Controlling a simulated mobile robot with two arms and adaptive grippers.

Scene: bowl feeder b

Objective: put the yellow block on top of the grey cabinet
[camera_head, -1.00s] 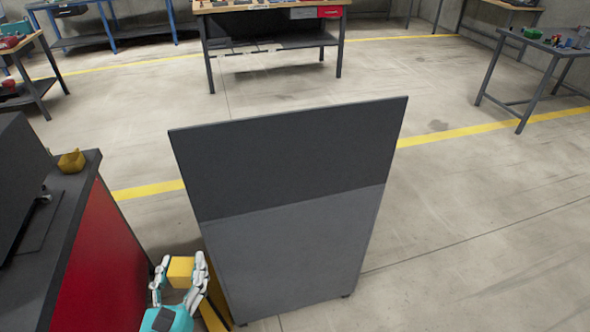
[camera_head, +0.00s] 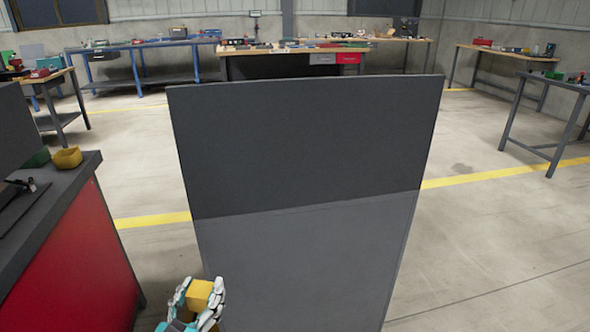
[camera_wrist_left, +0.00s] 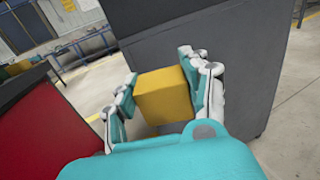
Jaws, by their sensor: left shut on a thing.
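The yellow block (camera_head: 199,294) is a plain cube held between the fingers of my left gripper (camera_head: 197,298), low in the head view. In the left wrist view, the block (camera_wrist_left: 164,95) fills the gap between the white-and-teal fingers of the left gripper (camera_wrist_left: 165,92). The gripper is shut on it. The grey cabinet (camera_head: 300,260) stands in front of me, tall and flat-sided, darker in its upper part. The block is held in front of the cabinet's lower left side, well below its top edge. The cabinet also shows in the left wrist view (camera_wrist_left: 240,70). My right gripper is not in view.
A red-sided workbench (camera_head: 75,260) with a dark top stands at the left, with a yellow bin (camera_head: 67,158) on it. Workbenches line the back, and a grey table (camera_head: 550,90) is at the far right. The floor right of the cabinet is clear.

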